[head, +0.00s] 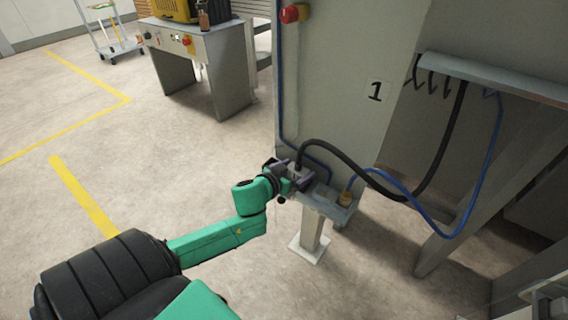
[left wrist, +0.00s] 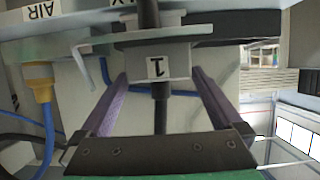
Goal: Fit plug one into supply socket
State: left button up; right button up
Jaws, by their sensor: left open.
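Plug one (left wrist: 183,66) is a grey block with a "1" label in the left wrist view, with a black cable (left wrist: 161,108) running from it. It is at the small shelf on a post; how deep it sits in the supply socket I cannot tell, and the socket is hidden. My left gripper (head: 292,174) is at the shelf's left end. In the head view, the gripper largely hides the plug. My right gripper is not in view.
A brass connector (head: 346,198) with a blue hose (head: 400,187) stands on the shelf (head: 325,195), beside an "AIR" label (left wrist: 38,11). The black cable loops to a hook rail (head: 490,75). A grey cabinet panel (head: 340,80) marked "1" rises behind.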

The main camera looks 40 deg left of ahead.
pick_arm(q)
jog(key=p+v, duration=0.2)
jog(key=v, duration=0.8)
jog(key=shift+s, duration=0.4)
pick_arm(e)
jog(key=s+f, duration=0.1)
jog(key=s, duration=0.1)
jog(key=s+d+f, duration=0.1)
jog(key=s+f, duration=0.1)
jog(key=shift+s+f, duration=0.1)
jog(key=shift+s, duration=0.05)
pick_arm(q)
jog(key=shift+r, duration=0.15)
